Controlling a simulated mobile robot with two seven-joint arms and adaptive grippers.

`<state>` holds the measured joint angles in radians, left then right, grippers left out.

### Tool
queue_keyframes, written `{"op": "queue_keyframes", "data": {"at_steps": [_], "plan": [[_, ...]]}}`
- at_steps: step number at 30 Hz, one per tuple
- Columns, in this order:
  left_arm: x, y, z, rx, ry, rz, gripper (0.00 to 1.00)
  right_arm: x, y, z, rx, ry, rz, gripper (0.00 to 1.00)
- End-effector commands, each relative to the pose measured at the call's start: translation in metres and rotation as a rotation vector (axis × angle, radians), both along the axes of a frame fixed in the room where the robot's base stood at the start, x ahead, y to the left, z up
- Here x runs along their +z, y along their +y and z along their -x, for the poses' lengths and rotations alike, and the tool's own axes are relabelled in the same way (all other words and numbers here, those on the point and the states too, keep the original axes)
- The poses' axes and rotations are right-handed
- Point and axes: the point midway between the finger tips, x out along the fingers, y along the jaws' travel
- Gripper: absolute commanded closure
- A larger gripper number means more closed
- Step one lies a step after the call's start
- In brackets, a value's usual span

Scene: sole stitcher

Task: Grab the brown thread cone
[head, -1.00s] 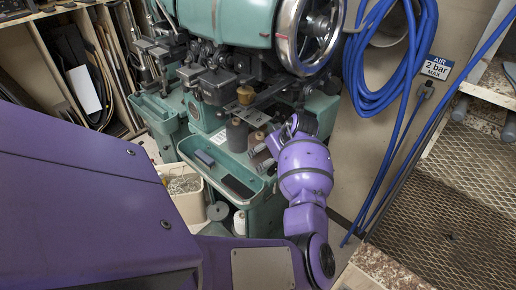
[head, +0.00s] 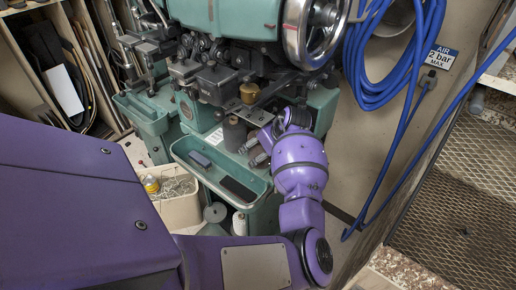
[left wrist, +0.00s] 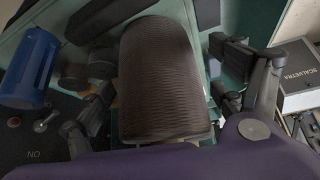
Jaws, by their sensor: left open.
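The brown thread cone (left wrist: 165,80) fills the middle of the left wrist view, ribbed and dark brown. In the head view it appears as a small dark cone (head: 235,134) standing at the machine's green tray. My left gripper (left wrist: 163,108) is open, with one finger on each side of the cone in the wrist view. I see no clear grip on it; whether a finger touches it I cannot tell. In the head view my left gripper (head: 256,152) is just right of the cone, partly hidden by its own wrist. My right gripper is not in view.
The green stitching machine (head: 225,18) with its handwheel (head: 312,30) stands right behind. The green tray (head: 262,186) holds small dark items. A bin (head: 180,208) and spools (head: 239,224) are below. A blue hose (head: 375,85) hangs at the right.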

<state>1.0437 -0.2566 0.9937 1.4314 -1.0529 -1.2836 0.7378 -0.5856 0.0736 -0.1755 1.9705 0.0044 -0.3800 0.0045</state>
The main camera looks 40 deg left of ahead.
Motion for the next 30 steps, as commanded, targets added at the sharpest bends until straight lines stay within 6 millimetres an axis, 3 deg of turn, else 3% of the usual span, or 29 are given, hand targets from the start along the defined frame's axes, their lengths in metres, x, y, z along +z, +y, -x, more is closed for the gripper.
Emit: {"op": "queue_keyframes", "data": {"at_steps": [3,16,30], "plan": [[0.001,0.000,-0.001,-0.001,-0.002,0.000,0.15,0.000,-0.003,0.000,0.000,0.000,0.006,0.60],[0.001,0.000,-0.001,-0.001,-0.002,-0.001,0.70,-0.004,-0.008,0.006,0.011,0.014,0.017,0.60],[0.008,0.005,0.001,-0.002,-0.003,-0.001,0.70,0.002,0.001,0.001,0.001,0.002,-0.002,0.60]]}}
